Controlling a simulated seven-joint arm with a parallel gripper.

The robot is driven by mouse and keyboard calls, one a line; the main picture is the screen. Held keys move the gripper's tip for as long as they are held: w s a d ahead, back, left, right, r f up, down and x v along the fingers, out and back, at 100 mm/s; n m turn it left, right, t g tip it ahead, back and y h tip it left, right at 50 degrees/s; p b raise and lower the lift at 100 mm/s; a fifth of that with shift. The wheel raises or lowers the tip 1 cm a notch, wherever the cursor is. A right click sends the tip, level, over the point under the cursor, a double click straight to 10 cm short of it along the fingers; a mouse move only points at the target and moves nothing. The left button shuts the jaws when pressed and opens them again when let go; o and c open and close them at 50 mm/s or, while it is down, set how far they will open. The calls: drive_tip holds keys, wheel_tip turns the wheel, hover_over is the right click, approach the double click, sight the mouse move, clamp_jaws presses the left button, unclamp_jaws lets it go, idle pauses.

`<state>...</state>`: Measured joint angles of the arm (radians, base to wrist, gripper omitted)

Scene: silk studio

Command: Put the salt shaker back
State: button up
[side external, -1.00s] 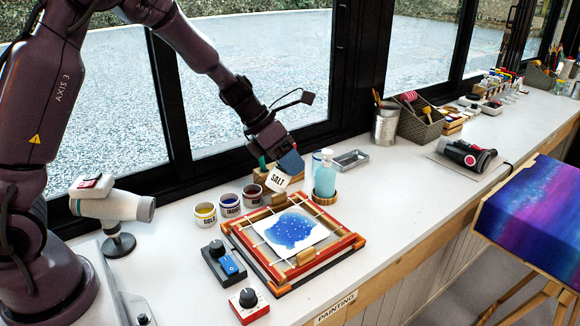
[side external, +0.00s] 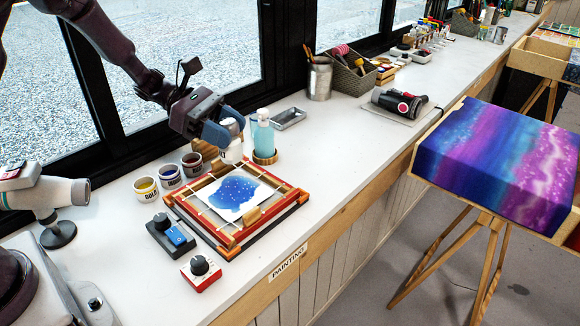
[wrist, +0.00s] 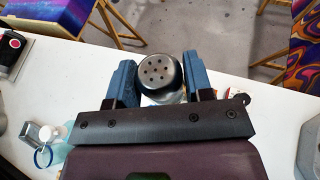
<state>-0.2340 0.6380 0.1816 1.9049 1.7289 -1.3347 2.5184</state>
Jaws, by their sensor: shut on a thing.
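The salt shaker (side external: 232,152) is white with a grey metal cap. It looks upright in the side view, held above the counter behind the painting frame. My gripper (side external: 224,128) is shut on it, with a blue finger on each side. In the wrist view my gripper (wrist: 159,78) has the shaker's holed cap (wrist: 160,71) between its fingers. A wooden block (side external: 204,147) stands behind the shaker, partly hidden by my gripper. I cannot tell whether the shaker's base touches anything.
The wooden frame (side external: 265,222) with a blue painting (side external: 234,193) lies in front. Paint pots (side external: 168,176) stand to the left. A teal bottle (side external: 263,137) stands close on the right, with a metal tray (side external: 288,118) behind it.

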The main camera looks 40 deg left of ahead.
drive_tip(key=w+d+f+n+t+y, duration=0.1)
drive_tip(key=w+d+f+n+t, duration=0.15)
drive_tip(key=d, duration=0.75)
drive_tip(key=w+a+f+n+t+y, duration=0.2)
drive_tip(key=w+a+n+t+y, duration=0.25)
drive_tip(key=a+n+y, duration=0.2)
drive_tip(key=shift+n+t+y, duration=0.45)
drive_tip(key=shift+n+t, duration=0.05)
drive_tip(key=shift+w+d+f, duration=0.25)
drive_tip(key=shift+w+f, duration=1.85)
drive_tip(key=shift+w, duration=0.2)
drive_tip(key=shift+w+d+f, duration=0.3)
drive_tip(key=shift+w+f, duration=1.85)
drive_tip(key=shift+w, duration=0.1)
drive_tip(key=shift+w+d+f, duration=0.25)
drive_tip(key=shift+w+f, duration=1.85)
drive_tip(key=shift+w, duration=0.2)
